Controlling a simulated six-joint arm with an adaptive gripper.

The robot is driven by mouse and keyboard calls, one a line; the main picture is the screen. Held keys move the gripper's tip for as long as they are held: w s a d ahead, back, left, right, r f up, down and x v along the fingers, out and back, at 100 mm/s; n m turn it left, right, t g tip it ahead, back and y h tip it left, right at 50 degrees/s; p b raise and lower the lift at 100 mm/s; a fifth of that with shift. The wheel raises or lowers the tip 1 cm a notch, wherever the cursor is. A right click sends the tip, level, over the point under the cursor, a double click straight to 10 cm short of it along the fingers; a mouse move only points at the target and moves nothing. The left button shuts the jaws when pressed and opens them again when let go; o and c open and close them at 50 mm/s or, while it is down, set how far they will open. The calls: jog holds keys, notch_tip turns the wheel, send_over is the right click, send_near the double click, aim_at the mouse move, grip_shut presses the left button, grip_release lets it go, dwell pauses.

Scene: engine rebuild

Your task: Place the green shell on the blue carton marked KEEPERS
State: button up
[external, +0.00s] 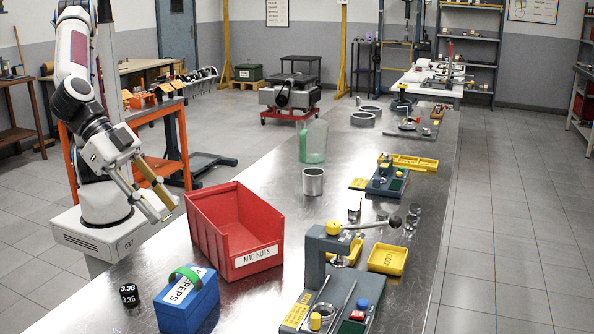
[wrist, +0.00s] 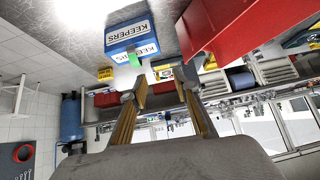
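The green shell (external: 184,270) is a curved green band resting on top of the blue carton marked KEEPERS (external: 203,306) near the front left of the metal bench. In the wrist view, the carton (wrist: 122,32) shows at the top, with the green shell (wrist: 134,58) at its edge, partly visible. My gripper (external: 162,209) is open and empty, raised above and behind the carton, apart from the shell. Its two spread fingers (wrist: 160,92) also show in the wrist view with nothing between them.
A red bin labelled M10 NUTS (external: 236,232) stands right beside the carton. A grey press fixture (external: 317,262) and yellow trays (external: 388,258) lie farther right. Bare bench lies between the bin and press.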

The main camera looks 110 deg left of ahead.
jog(key=s+a+r+g, duration=0.1)
jog(key=s+a, duration=0.2)
jog(key=a, duration=0.6)
jog(key=s+a+g, duration=0.2)
jog(key=s+a, duration=1)
jog(key=s, duration=0.4)
jog(key=shift+h, duration=0.4)
